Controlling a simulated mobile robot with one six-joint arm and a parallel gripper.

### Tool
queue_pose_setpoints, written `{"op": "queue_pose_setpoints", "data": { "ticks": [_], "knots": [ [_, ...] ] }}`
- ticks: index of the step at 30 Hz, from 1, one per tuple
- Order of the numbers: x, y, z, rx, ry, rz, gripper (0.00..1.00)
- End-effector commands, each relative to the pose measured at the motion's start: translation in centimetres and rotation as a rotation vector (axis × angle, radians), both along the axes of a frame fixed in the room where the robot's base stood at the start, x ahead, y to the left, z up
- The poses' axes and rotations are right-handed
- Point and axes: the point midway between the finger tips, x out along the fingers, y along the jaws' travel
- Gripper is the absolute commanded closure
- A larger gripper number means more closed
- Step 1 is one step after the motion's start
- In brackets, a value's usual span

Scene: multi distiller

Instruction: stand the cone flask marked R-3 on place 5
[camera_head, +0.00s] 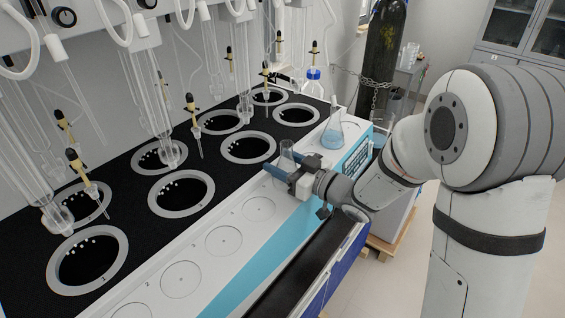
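A clear cone flask (287,150) is upright at my gripper (290,168), above the row of ringed places. The two dark blue fingers lie on either side of its lower part. I cannot tell whether they press on the glass, or whether its base touches the white bench top. Its marking cannot be read. It is just beyond an empty ringed place (259,208), where place 5 seems to be; that spot is hidden by the gripper and flask. A second cone flask (333,134) with bluish liquid stands farther along the row.
Empty ringed places (223,241) run along the white strip toward the near left. Black heating wells (181,194) with glassware above line the bench's left side. A blue-capped bottle (313,84) and a chained gas cylinder (384,45) stand at the back.

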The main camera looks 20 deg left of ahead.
Motion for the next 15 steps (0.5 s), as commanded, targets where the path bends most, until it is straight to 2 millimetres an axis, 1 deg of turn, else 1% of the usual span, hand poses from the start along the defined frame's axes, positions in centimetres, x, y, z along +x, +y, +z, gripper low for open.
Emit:
{"op": "queue_pose_setpoints", "data": {
  "ticks": [1,5,13,15],
  "knots": [
    [-0.01,0.01,0.03,0.000,0.000,0.000,0.43],
    [-0.01,0.02,0.03,0.000,0.000,0.000,0.33],
    [-0.03,0.04,0.22,0.000,0.000,0.001,0.33],
    [-0.14,-0.41,0.15,0.000,0.000,-0.001,0.33]
  ]
}}
